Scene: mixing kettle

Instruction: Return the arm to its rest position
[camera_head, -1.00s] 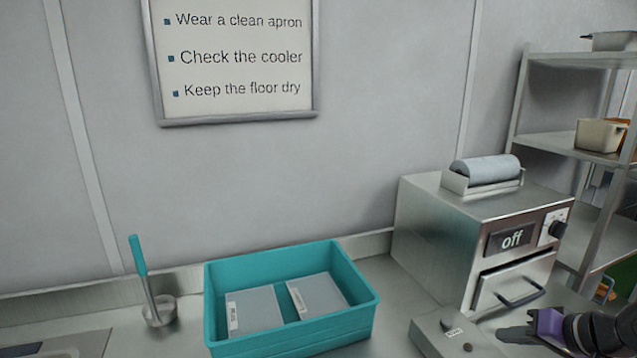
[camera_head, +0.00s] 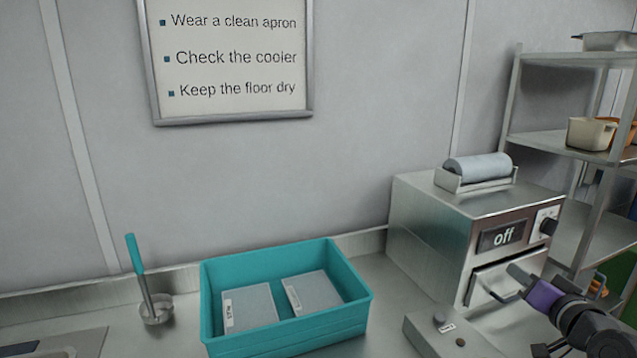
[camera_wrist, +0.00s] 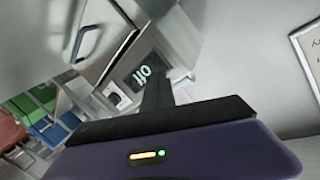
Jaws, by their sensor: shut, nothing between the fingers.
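My gripper (camera_head: 520,277) is at the lower right in the head view, in front of the drawer handle of a steel machine (camera_head: 432,228). Its dark fingers are shut together and hold nothing. The purple gripper body shows behind the fingers. In the wrist view the shut fingers (camera_wrist: 156,88) stick up from the dark palm, with the machine's tilted "off" display (camera_wrist: 140,77) behind them. I cannot tell the exact gap between the fingers and the machine.
A teal bin (camera_head: 287,338) with two grey labelled slabs stands on the counter. A small control box (camera_head: 425,332) sits in front of the machine. A teal-handled ladle (camera_head: 137,257) stands in a small cup at the left. A metal shelf (camera_head: 560,143) stands at the right.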

